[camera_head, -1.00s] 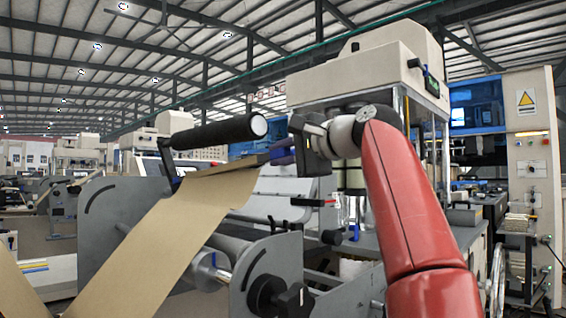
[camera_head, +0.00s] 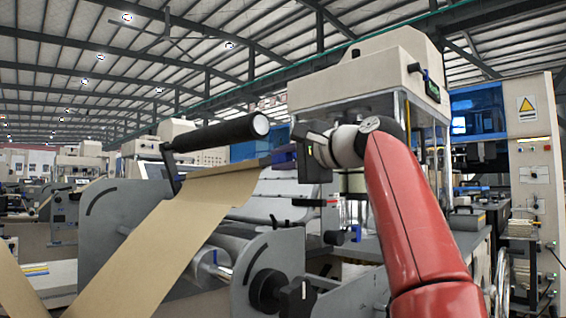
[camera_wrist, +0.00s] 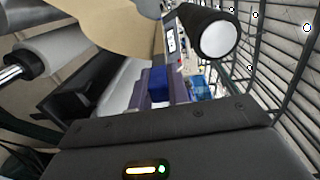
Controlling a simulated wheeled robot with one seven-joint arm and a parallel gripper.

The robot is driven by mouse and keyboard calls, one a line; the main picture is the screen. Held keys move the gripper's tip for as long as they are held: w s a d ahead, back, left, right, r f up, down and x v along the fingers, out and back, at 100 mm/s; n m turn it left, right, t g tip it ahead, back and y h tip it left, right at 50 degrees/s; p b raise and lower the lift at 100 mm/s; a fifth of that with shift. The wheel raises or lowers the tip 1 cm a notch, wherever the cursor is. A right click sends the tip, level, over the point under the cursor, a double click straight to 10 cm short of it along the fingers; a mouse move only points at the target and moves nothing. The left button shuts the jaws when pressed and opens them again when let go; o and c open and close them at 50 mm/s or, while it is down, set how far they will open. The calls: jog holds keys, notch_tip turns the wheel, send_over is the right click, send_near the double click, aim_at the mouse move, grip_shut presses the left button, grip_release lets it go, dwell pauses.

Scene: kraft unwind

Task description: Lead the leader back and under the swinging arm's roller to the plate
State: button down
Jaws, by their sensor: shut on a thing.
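The brown kraft leader (camera_head: 165,225) rises from the lower left to a dark end strip (camera_head: 232,164). My gripper (camera_head: 283,157) is shut on the leader's right end at this strip. In the wrist view, the purple-blue fingers of my gripper (camera_wrist: 160,92) point toward the kraft leader (camera_wrist: 115,25). The swinging arm's black roller (camera_head: 215,133), with a pale end face, sits just above the strip in the head view. The roller (camera_wrist: 213,38) is also at the upper right of the wrist view. I cannot tell their depth gap. I cannot clearly identify the plate.
Grey side frames (camera_head: 115,215) flank the unwind. A black knob (camera_head: 267,290) projects at the front frame, below my gripper. A metal roller (camera_head: 210,263) lies between the frames. A tall cream machine (camera_head: 365,75) is behind.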

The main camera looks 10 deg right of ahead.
jog(key=shift+f+b, duration=0.6)
jog(key=shift+b, duration=0.4)
jog(key=shift+t, duration=0.3)
jog(key=s+a, duration=0.7)
jog(key=a, duration=0.3)
jog(key=s+a, duration=0.8)
jog(key=a, duration=0.2)
jog(key=shift+s+a, duration=0.15)
jog(key=shift+a, duration=0.35)
jog(key=s+a+p, duration=0.5)
jog(key=s+a, duration=0.3)
jog(key=a, duration=0.3)
jog(key=shift+s+a, duration=0.15)
jog(key=shift+s, duration=0.05)
jog(key=shift+f, duration=0.1)
